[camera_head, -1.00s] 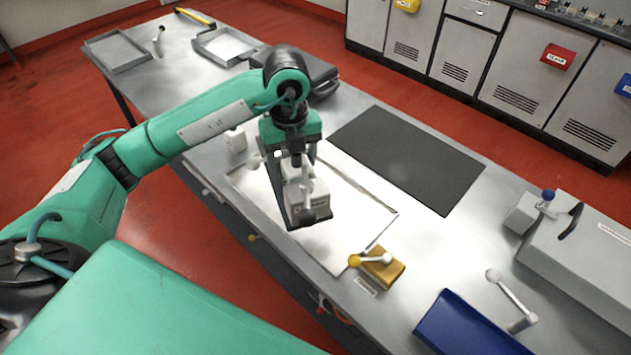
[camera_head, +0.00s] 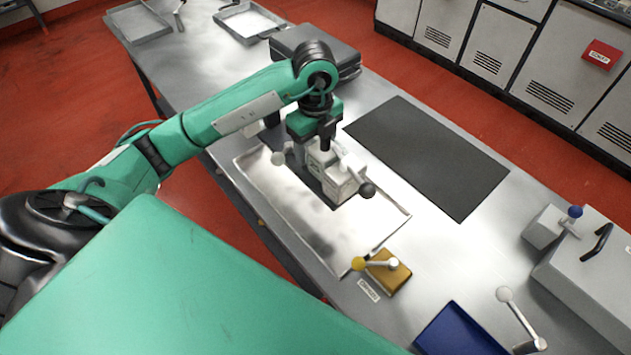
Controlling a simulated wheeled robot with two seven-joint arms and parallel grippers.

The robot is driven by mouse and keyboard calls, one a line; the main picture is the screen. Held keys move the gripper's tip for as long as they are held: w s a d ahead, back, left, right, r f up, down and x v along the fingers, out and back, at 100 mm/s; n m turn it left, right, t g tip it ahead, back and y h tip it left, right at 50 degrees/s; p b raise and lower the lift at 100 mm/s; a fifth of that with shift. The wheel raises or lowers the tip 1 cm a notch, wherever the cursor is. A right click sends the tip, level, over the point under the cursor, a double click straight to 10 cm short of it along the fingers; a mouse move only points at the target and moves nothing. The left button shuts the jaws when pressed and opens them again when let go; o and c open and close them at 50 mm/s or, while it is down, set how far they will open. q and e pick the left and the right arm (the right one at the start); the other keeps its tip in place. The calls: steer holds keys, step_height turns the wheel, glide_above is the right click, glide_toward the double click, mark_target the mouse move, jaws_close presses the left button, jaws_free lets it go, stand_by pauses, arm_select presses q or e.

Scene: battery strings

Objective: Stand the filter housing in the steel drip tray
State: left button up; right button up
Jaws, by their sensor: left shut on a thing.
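The filter housing, as I take it, is a pale grey block (camera_head: 343,186) with a dark round knob at its right and a pale ball at its left. My left gripper (camera_head: 325,158) is shut on it from above, and the gripper hides part of its top. The steel drip tray (camera_head: 315,253), wide, shallow and bright, lies on the bench below. The housing looks upright over the tray's right-hand part. I cannot tell whether its base touches the tray floor. My right gripper is not in view.
A black mat (camera_head: 430,155) lies right of the tray. A yellow block with a lever (camera_head: 391,275) stands at its near corner. A blue bin (camera_head: 460,332) and a grey machine (camera_head: 590,275) are at the lower right. A dark case (camera_head: 345,60) lies behind my arm.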

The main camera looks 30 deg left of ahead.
arm_select(q)
step_height(320, 180, down, 8)
steer(key=shift+f+p, duration=0.1)
steer(key=shift+p, duration=0.5)
steer(key=shift+f+p, duration=0.45)
steer(key=shift+f, duration=2.1)
steer(key=shift+f, duration=0.15)
steer(key=o, duration=1.8)
steer(key=shift+s, duration=0.1)
